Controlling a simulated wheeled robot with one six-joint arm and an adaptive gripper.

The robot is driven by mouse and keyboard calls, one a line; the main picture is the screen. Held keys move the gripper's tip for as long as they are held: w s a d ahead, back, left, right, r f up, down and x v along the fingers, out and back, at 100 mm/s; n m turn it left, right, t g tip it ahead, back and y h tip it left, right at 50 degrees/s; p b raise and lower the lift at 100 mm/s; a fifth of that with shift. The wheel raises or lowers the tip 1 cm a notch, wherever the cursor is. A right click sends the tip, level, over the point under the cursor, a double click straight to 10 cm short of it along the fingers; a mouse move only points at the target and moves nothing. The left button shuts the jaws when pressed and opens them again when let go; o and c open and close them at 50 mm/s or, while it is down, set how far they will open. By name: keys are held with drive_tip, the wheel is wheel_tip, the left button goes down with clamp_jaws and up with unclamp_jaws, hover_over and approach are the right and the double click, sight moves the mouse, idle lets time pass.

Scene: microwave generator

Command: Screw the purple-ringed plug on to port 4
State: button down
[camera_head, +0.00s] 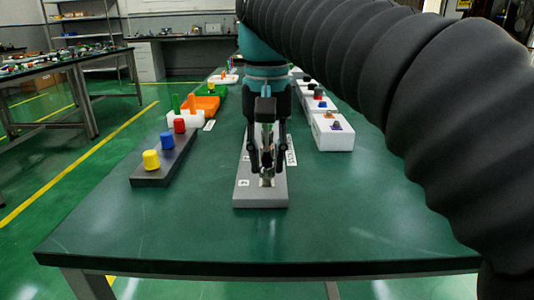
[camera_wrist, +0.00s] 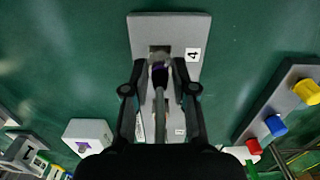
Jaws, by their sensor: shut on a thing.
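The purple-ringed plug (camera_wrist: 160,74) is held between the fingertips of my gripper (camera_wrist: 159,66), which is shut on it. The gripper (camera_head: 267,168) points down over the near end of a grey port plate (camera_head: 260,201). Port 4 (camera_wrist: 160,48) is a dark and metallic opening beside a white label marked 4 (camera_wrist: 193,54). The plug's tip lies at or just over this port; I cannot tell whether it is seated. In the head view the fingers hide most of the plug and port.
A dark block (camera_head: 150,181) with yellow, red and blue caps stands to the left. A white block (camera_head: 333,141) with a purple mark stands to the right, with further white blocks behind. Orange and green bins (camera_head: 204,106) are farther back. The green table's front is clear.

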sight(268, 152)
drive_tip(key=shift+f+b, duration=0.35)
drive_tip(key=shift+f, duration=0.2)
idle(0.4)
drive_tip(key=c, duration=0.9)
unclamp_jaws()
drive_tip(key=shift+o, duration=0.2)
drive_tip(key=shift+r, duration=0.15)
wheel_tip(268, 152, up, 7)
drive_tip(key=shift+r, duration=0.1)
drive_tip(key=shift+s, duration=0.1)
